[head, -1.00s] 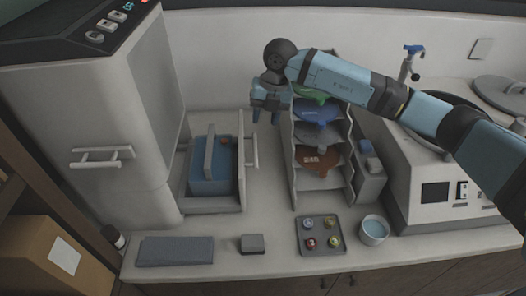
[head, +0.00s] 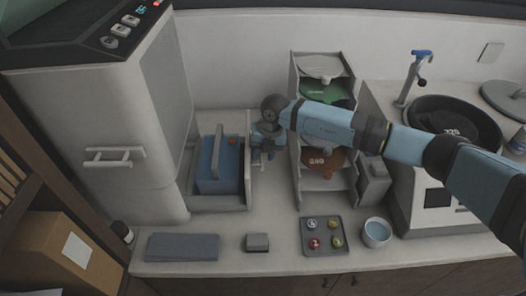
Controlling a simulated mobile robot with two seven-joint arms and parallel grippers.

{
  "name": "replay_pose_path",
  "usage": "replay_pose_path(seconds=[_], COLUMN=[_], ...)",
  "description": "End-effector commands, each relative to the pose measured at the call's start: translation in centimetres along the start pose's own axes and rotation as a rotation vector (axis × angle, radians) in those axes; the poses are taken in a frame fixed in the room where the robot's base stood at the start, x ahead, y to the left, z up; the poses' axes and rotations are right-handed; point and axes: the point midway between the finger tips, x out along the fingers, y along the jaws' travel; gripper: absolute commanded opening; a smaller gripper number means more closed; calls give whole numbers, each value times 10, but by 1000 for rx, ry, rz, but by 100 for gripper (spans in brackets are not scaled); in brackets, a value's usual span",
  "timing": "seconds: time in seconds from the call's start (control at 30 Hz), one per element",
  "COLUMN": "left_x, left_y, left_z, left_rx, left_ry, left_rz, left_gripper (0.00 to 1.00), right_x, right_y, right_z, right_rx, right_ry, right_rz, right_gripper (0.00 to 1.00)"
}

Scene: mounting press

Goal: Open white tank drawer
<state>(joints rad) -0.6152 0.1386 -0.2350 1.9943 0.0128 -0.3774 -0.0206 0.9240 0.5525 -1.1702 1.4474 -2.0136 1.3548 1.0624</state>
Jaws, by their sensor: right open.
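The white drawer (head: 218,205) extends to the right from the side of the tall white machine and stands out from it. A blue tank (head: 209,178) with a grey handle sits inside it. The drawer's front has a vertical bar handle (head: 250,182), whose upper part is near or behind my gripper. My right gripper (head: 262,158) is open, pointing down at the drawer front's right side. I cannot tell whether it touches the handle. My left gripper is not in view.
The tall white machine (head: 95,110) has another handle (head: 114,157) on its front. A rack of coloured discs (head: 322,92) stands close right of my gripper. A grey cloth (head: 183,247), a small grey block (head: 257,242), a tray (head: 323,250) and a bowl (head: 376,232) lie in front.

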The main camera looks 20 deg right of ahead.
Motion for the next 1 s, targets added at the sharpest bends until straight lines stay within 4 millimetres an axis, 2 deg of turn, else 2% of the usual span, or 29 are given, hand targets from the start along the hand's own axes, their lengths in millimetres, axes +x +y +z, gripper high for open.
replay_pose_path(seconds=[0.1,0.13,0.3,0.53,0.8,1.0], left_x=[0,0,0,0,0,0], left_y=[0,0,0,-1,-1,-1], left_z=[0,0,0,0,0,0], left_rx=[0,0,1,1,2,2], left_ry=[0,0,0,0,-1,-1], left_rz=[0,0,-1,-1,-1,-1], left_gripper=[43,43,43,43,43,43], right_x=[0,0,0,-1,-9,-9], right_y=[0,0,0,-4,-43,-45], right_z=[0,0,0,0,0,0], right_rx=[0,0,0,2,2,0], right_ry=[0,0,0,0,1,1], right_rz=[0,0,0,-1,-1,1], right_gripper=[40,36,0,0,0,0])
